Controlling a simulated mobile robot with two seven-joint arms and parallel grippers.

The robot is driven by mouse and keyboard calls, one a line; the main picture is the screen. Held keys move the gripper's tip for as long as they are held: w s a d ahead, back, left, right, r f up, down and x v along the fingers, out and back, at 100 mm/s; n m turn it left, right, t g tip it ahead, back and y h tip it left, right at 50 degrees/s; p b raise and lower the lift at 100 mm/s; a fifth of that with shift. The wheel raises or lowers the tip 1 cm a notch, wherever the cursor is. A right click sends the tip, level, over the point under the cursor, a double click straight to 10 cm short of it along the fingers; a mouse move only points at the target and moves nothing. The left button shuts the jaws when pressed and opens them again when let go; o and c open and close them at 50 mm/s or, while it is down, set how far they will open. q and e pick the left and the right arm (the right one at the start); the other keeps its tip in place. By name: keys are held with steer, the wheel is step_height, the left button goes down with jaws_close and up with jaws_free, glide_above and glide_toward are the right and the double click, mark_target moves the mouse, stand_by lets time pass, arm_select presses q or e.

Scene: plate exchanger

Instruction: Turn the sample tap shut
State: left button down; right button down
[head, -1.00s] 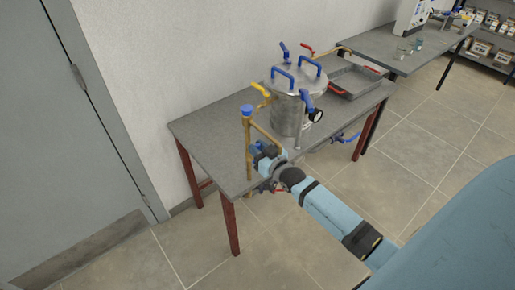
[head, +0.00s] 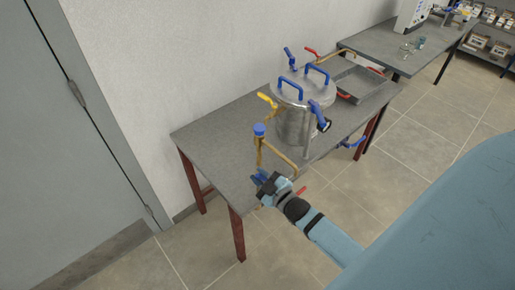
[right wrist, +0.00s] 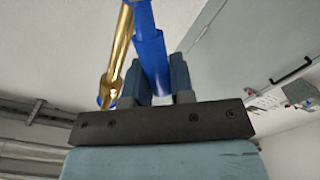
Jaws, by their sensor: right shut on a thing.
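My right gripper (head: 262,181) is at the front edge of the table, by the lower end of a brass pipe (head: 259,152) with a blue cap (head: 259,129). In the right wrist view its fingers are shut on a blue tap handle (right wrist: 149,48), which sticks up between them. A brass pipe (right wrist: 119,55) runs close beside the handle there. In the head view the gripper and wrist hide the held handle and the tap body, so I cannot tell how far it is turned. My left gripper is not in view.
A steel pot (head: 294,118) with blue clamps and a yellow lever (head: 267,100) stands on the grey table (head: 205,132) behind the gripper. A red lever (head: 301,190) shows beside my wrist. A shallow metal tray (head: 358,83) lies farther back. The table's left part is clear.

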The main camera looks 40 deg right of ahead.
steer(key=shift+a+f+n, duration=0.25)
steer(key=shift+n, duration=0.25)
steer(key=shift+s+a+f+n+b, duration=0.1)
steer(key=shift+a+f+n+b, duration=0.3)
steer(key=shift+f+n+b, duration=0.9)
steer(key=shift+w+a+f+n+b, duration=0.1)
steer(key=shift+a+f+n+b, duration=0.35)
steer(key=shift+n, duration=1.5)
steer(key=shift+s+a+f+n+b, duration=0.1)
steer(key=shift+a+f+n+b, duration=0.3)
steer(key=shift+f+n+b, duration=0.9)
steer(key=shift+r+n+p, duration=0.3)
steer(key=shift+n+p, duration=0.15)
steer(key=shift+n, duration=0.1)
steer(key=c, duration=1)
jaws_free()
